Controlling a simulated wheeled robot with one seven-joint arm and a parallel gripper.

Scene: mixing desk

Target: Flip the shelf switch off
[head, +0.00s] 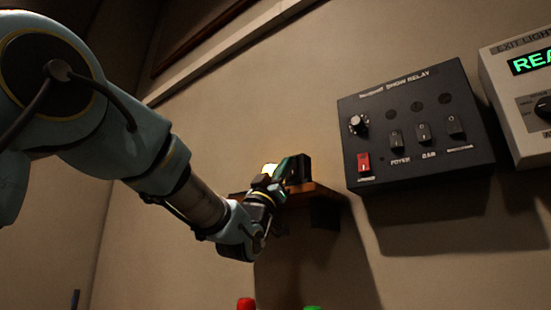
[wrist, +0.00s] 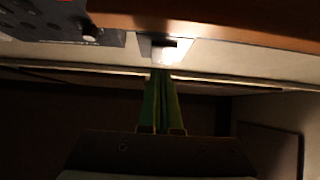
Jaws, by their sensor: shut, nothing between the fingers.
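The shelf switch (wrist: 183,46) shows in the wrist view as a pale plate with a dark part and a bright glow, close beside the wooden shelf (wrist: 225,22). My gripper (wrist: 160,73) has its green fingers together, with the tips at the lower edge of the glow. I cannot tell whether they touch the switch. In the head view my gripper (head: 284,166) is at the wall by the left part of the shelf (head: 326,189). A bright patch (head: 270,168) shows beside the fingers there. The switch's lever position is not clear.
A black relay box (head: 415,125) with a red switch, a knob and several black switches is on the wall to the right. A pale exit-light box (head: 520,95) is beyond it. Red (head: 246,304) and green (head: 312,308) tops show at the bottom edge. A dark block (head: 304,168) stands by the shelf.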

